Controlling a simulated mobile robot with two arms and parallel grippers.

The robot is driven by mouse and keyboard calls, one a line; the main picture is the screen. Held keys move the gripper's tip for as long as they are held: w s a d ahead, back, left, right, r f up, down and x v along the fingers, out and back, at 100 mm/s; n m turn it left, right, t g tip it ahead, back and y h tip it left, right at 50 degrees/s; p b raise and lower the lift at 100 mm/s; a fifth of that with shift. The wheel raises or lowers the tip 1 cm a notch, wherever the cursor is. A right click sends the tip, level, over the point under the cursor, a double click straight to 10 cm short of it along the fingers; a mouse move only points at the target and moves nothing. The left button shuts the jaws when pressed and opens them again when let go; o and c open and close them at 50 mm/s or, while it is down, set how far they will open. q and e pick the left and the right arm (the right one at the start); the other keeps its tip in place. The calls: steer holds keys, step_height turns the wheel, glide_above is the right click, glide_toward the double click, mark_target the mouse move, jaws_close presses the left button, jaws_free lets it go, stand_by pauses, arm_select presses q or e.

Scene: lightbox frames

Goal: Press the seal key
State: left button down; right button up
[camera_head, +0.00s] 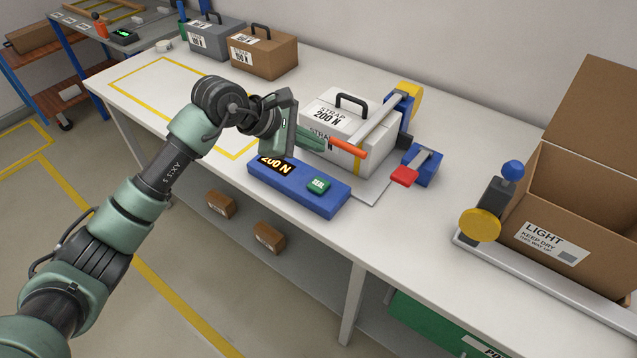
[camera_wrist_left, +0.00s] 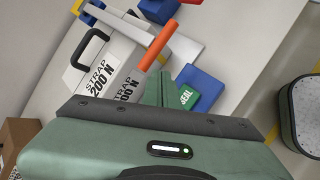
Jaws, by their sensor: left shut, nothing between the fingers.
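The green seal key (camera_head: 318,185), marked SEAL, sits on the right part of a blue control box (camera_head: 297,193) at the front of the white table. The box's lit display (camera_head: 276,165) reads 200 N. In the left wrist view the seal key (camera_wrist_left: 187,97) shows just right of my fingers. My left gripper (camera_head: 320,143) is shut and empty, its fingers pointing right above the back of the box, apart from the key. It also shows in the left wrist view (camera_wrist_left: 165,85).
A white case (camera_head: 335,118) labelled STRAP 200 N stands behind my fingers. A lever with an orange handle (camera_head: 348,148) reaches close to them. A red-tipped blue clamp (camera_head: 420,168) is to the right. An open carton (camera_head: 570,200) stands far right. The table's front right is clear.

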arm_select(q)
steer(key=b, duration=0.4)
glide_above(315, 185)
step_height(315, 185, down, 8)
steer(key=shift+s+r, duration=0.1)
steer(key=shift+f+b, duration=0.35)
steer(key=shift+f, duration=0.2)
stand_by(1.5)
steer(key=shift+f+b, duration=0.35)
steer(key=shift+b, duration=0.2)
